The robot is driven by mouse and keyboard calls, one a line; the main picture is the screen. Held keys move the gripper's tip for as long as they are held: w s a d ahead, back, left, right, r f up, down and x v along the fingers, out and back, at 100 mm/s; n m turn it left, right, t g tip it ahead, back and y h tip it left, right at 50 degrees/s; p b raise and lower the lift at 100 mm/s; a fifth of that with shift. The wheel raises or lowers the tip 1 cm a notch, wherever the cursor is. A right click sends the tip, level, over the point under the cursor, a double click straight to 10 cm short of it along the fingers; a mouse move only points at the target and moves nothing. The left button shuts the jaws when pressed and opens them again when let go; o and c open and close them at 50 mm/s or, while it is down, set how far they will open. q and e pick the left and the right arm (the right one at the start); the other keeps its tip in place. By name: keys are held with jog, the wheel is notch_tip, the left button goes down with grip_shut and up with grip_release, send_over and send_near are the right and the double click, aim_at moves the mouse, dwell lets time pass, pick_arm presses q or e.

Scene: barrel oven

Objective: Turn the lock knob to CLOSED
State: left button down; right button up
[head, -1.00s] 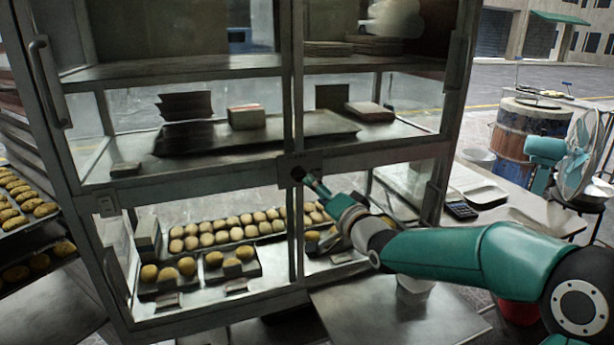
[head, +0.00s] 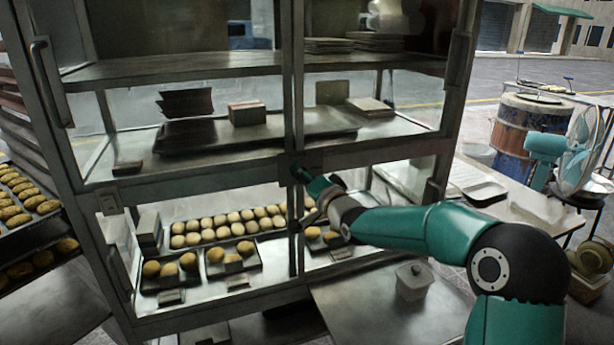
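The lock plate (head: 313,160) is at the middle of the glass cabinet's front, where the centre post meets the cross rail. The lock knob on it is hidden behind my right gripper, and its label is too small to read. My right gripper (head: 299,174) is at the plate, its tip over the knob's place. I cannot tell whether it touches or grips the knob, or how far its fingers are apart. My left gripper is out of view.
A fan (head: 578,150) and a barrel (head: 527,130) stand at the right.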

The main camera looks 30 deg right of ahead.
jog(key=c, duration=0.5)
jog(key=shift+d, duration=0.2)
jog(key=shift+c, duration=0.2)
jog(key=shift+a, duration=0.1)
jog(key=shift+f+n+b, duration=0.25)
jog(key=shift+n+b, duration=0.1)
jog(key=shift+n, duration=0.05)
jog(key=shift+a+r+n+g+h+b, duration=0.1)
jog(key=shift+n+g+h+b, duration=0.25)
jog(key=shift+n+b, duration=2.35)
jog(key=shift+a+r+n+g+h+b, duration=0.15)
jog(key=shift+n+g+h+b, duration=0.2)
jog(key=shift+n+b, duration=2.3)
jog(key=shift+a+n+g+h+b, duration=0.1)
jog(key=shift+n+g+h+b, duration=0.25)
jog(key=shift+n+b, duration=2.35)
